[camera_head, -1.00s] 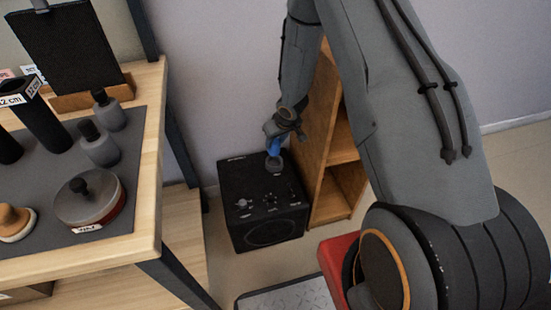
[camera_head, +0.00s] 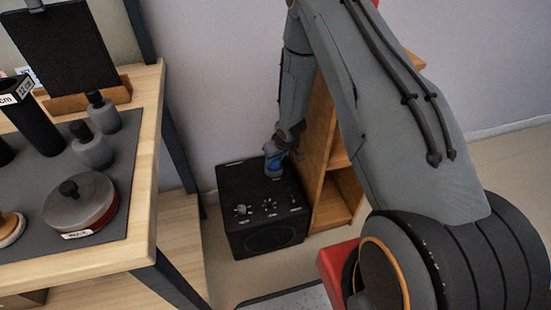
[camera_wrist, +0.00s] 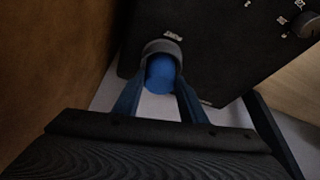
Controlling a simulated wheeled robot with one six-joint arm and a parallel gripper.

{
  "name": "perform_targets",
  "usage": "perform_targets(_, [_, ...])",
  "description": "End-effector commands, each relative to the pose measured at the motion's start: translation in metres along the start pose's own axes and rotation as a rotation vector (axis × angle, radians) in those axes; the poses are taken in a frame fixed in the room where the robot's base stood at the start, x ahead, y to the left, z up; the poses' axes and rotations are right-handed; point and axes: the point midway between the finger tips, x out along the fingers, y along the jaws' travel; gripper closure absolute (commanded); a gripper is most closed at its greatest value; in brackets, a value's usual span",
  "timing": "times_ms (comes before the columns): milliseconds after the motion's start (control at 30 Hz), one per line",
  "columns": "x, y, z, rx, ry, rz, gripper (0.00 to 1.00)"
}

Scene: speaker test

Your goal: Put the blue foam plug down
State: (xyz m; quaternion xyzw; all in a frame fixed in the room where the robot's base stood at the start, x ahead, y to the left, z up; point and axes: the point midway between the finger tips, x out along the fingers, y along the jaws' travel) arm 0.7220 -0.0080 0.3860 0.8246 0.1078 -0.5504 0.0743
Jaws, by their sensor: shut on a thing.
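The blue foam plug (camera_wrist: 160,75) is held between the two fingers of my gripper (camera_wrist: 162,92) in the wrist view, with a grey round end at its far side. In the head view the plug (camera_head: 274,164) is small and partly hidden by my gripper (camera_head: 277,155), just over the rear top of the black speaker box (camera_head: 262,238). The speaker also fills the upper right of the wrist view (camera_wrist: 215,55). I cannot tell whether the plug touches the speaker's top.
A wooden shelf (camera_head: 323,165) stands close at the speaker's right. A wooden table (camera_head: 150,150) at the left holds dark bottles and a round grey-and-red pot (camera_head: 80,205). Knobs sit on the speaker's front top. A red thing (camera_head: 335,262) is near my arm's base.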

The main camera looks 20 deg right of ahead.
Motion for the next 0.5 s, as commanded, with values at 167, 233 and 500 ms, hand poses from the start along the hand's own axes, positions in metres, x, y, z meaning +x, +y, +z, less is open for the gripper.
perform_targets(167, [0.0042,0.0001,0.0015,0.000,0.000,0.000,0.59])
perform_targets(233, [0.0038,0.0001,0.0014,0.000,0.000,0.000,0.47])
perform_targets(500, [0.0036,0.0001,0.0015,0.000,0.000,0.000,0.43])
